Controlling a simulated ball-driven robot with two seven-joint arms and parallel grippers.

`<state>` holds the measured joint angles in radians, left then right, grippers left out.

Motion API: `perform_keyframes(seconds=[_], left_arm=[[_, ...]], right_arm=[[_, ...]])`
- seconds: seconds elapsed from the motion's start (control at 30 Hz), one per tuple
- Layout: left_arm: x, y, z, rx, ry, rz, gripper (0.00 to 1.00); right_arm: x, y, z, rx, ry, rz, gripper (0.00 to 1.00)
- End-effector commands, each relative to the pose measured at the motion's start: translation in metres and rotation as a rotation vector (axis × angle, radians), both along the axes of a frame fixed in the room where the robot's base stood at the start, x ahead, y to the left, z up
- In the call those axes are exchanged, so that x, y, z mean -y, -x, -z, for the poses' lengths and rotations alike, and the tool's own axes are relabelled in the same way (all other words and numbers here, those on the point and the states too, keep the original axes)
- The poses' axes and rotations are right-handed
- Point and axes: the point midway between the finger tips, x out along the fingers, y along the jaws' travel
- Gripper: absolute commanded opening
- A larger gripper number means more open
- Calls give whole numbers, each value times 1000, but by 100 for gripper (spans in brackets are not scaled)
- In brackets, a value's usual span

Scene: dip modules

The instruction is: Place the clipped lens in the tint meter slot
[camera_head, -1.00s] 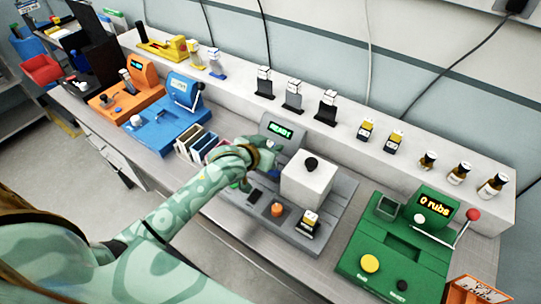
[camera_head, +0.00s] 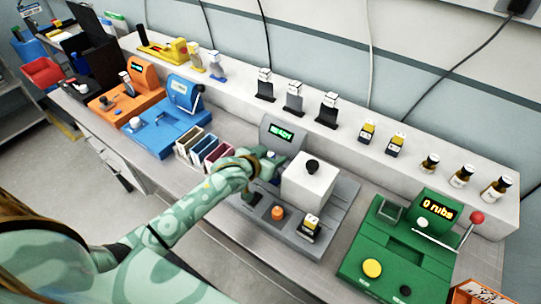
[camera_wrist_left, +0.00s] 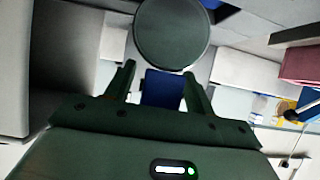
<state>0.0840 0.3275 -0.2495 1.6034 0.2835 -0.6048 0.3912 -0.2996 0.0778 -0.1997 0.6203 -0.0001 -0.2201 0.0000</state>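The clipped lens shows in the left wrist view as a dark round disc (camera_wrist_left: 172,33) with a blue clip (camera_wrist_left: 163,88) below it. The clip sits between the two fingers of my left gripper (camera_wrist_left: 158,80), which appear closed around it. In the head view my left gripper (camera_head: 268,168) is over the left part of a grey machine, apparently the tint meter (camera_head: 335,218), below its lit green display (camera_head: 281,132). The gripper and arm hide much of that part, so the slot is not clear. My right gripper is out of view.
A white block with a black knob (camera_head: 308,180) stands just right of my left gripper. The grey base also bears an orange button (camera_head: 278,213). Colored upright cases (camera_head: 200,147) are to the left. A green machine (camera_head: 405,250) stands right, a blue one (camera_head: 165,128) left.

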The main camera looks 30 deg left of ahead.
Motion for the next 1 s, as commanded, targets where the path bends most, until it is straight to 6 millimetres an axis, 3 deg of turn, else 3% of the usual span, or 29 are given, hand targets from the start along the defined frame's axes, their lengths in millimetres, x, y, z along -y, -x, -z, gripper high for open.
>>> perform_keyframes(seconds=[0.17,0.63,1.0], left_arm=[[-1,7,-7,1,1,1,54],[-12,92,-54,-1,0,0,54],[-14,104,-60,0,0,-1,54]], right_arm=[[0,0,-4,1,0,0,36],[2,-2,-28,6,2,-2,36],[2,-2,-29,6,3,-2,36]])
